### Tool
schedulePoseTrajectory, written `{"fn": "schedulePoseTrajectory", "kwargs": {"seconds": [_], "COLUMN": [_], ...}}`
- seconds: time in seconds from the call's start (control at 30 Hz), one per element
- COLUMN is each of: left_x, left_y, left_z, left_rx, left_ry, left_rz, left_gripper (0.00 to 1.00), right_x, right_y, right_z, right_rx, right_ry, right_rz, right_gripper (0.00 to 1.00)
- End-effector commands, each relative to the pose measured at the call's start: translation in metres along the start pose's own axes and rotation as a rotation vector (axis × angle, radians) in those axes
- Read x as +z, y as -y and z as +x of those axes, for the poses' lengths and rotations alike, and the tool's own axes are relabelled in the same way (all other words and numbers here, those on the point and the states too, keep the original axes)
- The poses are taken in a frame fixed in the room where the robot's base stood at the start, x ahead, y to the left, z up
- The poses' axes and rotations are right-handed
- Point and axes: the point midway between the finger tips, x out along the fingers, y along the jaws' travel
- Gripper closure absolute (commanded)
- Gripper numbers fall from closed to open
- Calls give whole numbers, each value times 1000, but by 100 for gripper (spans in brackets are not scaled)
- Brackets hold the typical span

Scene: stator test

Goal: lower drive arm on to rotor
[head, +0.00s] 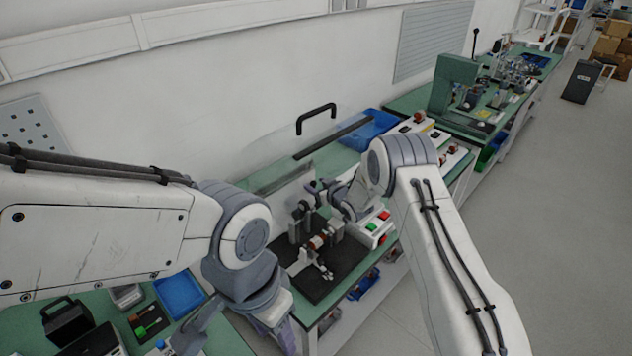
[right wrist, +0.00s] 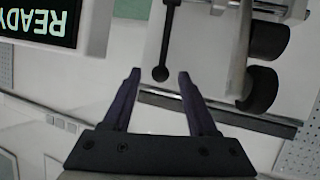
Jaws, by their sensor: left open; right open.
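The test rig stands on a black base plate (head: 345,256), with a copper-coloured rotor (head: 318,241) between its supports. In the right wrist view, a thin black lever with a ball knob (right wrist: 160,73) hangs from a pale part with black rollers (right wrist: 262,88); this looks like the drive arm. My right gripper (right wrist: 159,75) is open, its fingertips on either side of the knob, with gaps visible. In the head view it is near the top of the rig (head: 316,190), partly hidden by its wrist. My left gripper (head: 185,334) is open and low, away from the rig.
A control box (head: 375,228) with green and red buttons stands right of the rig. A screen (right wrist: 45,22) reads READY. A clear panel with a black handle (head: 316,110) is behind. A blue tray (head: 180,294) and black-and-grey tools lie near my left gripper.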

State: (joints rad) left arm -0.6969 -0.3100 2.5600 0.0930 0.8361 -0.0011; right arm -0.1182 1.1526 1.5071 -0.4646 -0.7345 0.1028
Motion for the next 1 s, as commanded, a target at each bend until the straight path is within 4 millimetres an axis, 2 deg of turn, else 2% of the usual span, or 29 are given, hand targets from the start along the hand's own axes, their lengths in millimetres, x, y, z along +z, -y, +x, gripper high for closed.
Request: {"fn": "schedulePoseTrajectory", "kwargs": {"seconds": [0.17,0.43,0.47,0.5,0.6,1.0], "left_x": [0,0,0,0,0,0], "left_y": [0,0,0,0,0,0], "left_z": [-3,-3,-3,-3,-3,-3], "left_rx": [0,0,0,0,0,0], "left_ry": [0,0,0,0,0,0], "left_rz": [1,1,1,1,0,0], "left_gripper": [50,50,50,50,50,50], "right_x": [0,0,0,0,0,0], "right_y": [0,0,0,0,0,0], "right_z": [8,9,9,9,9,8], "right_rx": [-1,0,0,0,0,0], "right_ry": [0,0,0,0,0,0], "right_rz": [-1,-1,-1,0,0,0], "right_gripper": [41,41,49,64,100,100]}}
